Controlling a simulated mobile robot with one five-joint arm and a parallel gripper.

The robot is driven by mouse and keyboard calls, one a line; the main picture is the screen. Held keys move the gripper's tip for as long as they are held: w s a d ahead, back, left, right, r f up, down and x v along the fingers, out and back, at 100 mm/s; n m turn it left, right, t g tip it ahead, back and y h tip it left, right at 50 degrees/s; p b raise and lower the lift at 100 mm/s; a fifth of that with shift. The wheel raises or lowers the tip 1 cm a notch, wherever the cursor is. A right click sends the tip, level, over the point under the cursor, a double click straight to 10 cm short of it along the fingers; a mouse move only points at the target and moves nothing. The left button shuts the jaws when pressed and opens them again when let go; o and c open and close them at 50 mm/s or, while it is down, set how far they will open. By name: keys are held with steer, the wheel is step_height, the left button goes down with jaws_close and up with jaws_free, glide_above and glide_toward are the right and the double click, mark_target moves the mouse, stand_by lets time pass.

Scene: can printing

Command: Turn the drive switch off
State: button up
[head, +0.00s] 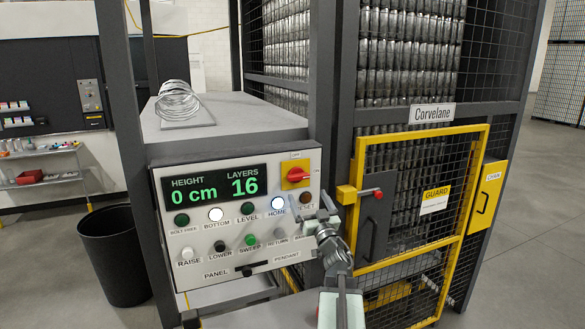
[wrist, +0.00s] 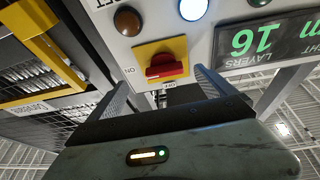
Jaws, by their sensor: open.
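The drive switch (head: 296,175) is a red handle on a yellow plate at the upper right of the control panel (head: 225,262). Its handle lies horizontal, in line with the ON label at its right; the OFF label is above the switch. In the wrist view, which is upside down, the red handle (wrist: 166,68) lies ahead of and between my fingers. ON reads at its left and OFF below it. My gripper (head: 323,212) is open and empty, below and right of the switch in the head view. I see no contact with the handle.
The panel display (head: 215,187) reads height 0 cm and layers 16. The BOTTOM (head: 216,214) and HOME (head: 278,204) lamps glow white. A yellow-framed guard door (head: 421,210) stands at the right of the panel. A black bin (head: 115,254) stands at the left.

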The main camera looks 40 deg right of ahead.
mark_target(300, 179)
steer(key=shift+n+t+y, duration=0.3)
steer(key=shift+n+y, duration=0.1)
steer(key=shift+y, duration=0.1)
steer(key=p+x, duration=0.1)
steer(key=x, duration=0.3)
steer(key=r+p+x, duration=0.1)
steer(key=p+x, duration=0.1)
steer(key=x, duration=0.2)
steer(key=shift+s+a+r, duration=0.1)
steer(key=shift+s+a, duration=0.05)
steer(key=shift+s, duration=0.1)
steer(key=c, duration=1.4)
